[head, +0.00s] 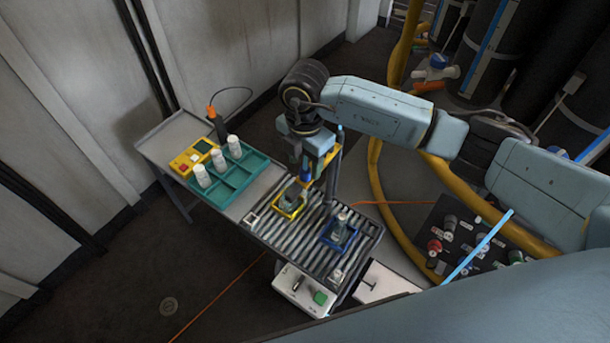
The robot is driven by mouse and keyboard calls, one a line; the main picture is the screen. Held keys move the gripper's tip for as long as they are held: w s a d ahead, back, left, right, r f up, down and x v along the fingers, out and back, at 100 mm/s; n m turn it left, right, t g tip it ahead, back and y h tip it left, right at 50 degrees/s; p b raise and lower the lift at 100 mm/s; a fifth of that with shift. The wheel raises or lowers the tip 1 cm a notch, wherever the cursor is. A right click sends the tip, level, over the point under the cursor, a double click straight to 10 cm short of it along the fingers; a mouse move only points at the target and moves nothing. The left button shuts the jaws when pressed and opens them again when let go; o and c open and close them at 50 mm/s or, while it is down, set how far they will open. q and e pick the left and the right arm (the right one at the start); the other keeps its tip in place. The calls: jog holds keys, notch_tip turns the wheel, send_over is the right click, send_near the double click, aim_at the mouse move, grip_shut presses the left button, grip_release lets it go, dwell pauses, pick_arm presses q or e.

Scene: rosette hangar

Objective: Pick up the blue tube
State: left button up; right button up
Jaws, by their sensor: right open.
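My right arm reaches in from the right, and its gripper (316,178) points down over the roller table, open. A small dark-blue piece (306,173) shows between or just behind the fingers, above a yellow holder (289,205); it may be the blue tube, but the fingers partly hide it. I cannot tell whether the fingers touch it. A blue holder (338,235) with a grey, pale-topped item (342,219) stands on the rollers to the right. My left gripper is not in view.
A teal tray (232,183) with several white bottles stands on the table's left end, beside a yellow box (190,158) and an orange-handled tool (212,113). A white control box (303,290) sits at the front edge. Yellow hoses (376,190) run behind my arm.

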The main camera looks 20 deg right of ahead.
jog(key=shift+f, duration=1.4)
jog(key=c, duration=1)
jog(key=shift+r, duration=0.1)
jog(key=shift+r+p, duration=4.4)
jog(key=shift+r, duration=10.9)
